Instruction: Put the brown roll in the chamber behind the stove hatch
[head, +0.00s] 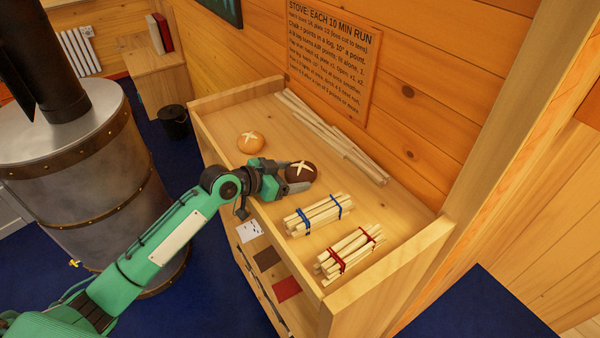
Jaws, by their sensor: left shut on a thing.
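The brown roll (302,171), dark with a pale cross on top, is over the wooden cabinet top, near its middle. My left gripper (296,182) is shut on the brown roll, reaching it from the left. I cannot tell whether the roll still touches the wood. The stove (90,165) is a grey metal cylinder with riveted bands and a black pipe, at the left. Its hatch does not show from here. My right gripper is not in view.
A lighter roll (250,142) lies behind my gripper on the cabinet top (225,115). Stick bundles tied blue (318,214) and red (349,249) lie in front, loose long sticks (335,138) along the back. A black bucket (174,122) stands on the floor between stove and cabinet.

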